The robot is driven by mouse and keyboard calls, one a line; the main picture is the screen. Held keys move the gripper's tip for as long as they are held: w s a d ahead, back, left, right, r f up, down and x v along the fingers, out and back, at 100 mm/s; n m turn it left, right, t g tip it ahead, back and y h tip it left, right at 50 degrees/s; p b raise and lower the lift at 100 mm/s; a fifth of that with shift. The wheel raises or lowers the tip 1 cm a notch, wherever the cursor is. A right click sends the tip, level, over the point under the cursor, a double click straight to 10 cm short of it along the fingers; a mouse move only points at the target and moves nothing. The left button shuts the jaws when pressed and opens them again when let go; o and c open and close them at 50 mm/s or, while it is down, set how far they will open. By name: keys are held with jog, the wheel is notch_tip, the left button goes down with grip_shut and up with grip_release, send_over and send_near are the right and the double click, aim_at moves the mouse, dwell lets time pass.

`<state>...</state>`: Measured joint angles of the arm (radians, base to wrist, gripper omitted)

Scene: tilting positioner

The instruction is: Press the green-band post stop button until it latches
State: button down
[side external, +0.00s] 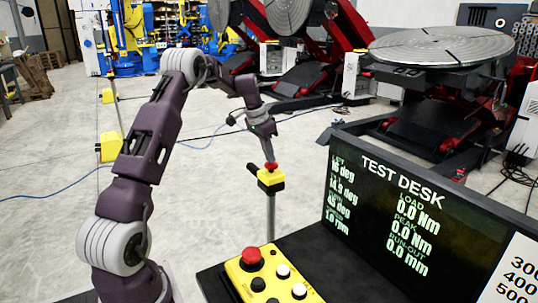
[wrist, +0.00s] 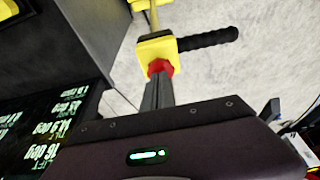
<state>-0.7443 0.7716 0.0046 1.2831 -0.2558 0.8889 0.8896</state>
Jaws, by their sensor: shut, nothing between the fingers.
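A red stop button (side external: 271,166) sits on a small yellow box (side external: 270,178) on top of a thin grey post (side external: 270,218). I cannot make out a green band on it. My gripper (side external: 269,155) is shut and empty, pointing down with its tips at the button. In the wrist view the shut fingers (wrist: 157,88) overlap the red button (wrist: 160,67), and the yellow box (wrist: 157,52) lies beyond. The fingers hide part of the button. I cannot tell whether they touch it or whether it is pressed in.
A black handle (wrist: 208,38) sticks out beside the yellow box. A yellow control box (side external: 262,283) with another red button (side external: 251,257) and several small buttons lies on the dark desk below. The TEST DESK screen (side external: 385,205) stands to the right. A round tilting table (side external: 440,46) is behind.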

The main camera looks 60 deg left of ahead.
jog(key=shift+f, duration=0.1)
jog(key=shift+s+d+f, duration=0.1)
jog(key=shift+s+f, duration=0.1)
jog(key=shift+f, duration=0.95)
jog(key=r, duration=0.6)
jog(key=shift+a+r, duration=0.15)
jog(key=shift+a, duration=0.05)
jog(key=v, duration=0.9)
jog(key=shift+w, duration=0.1)
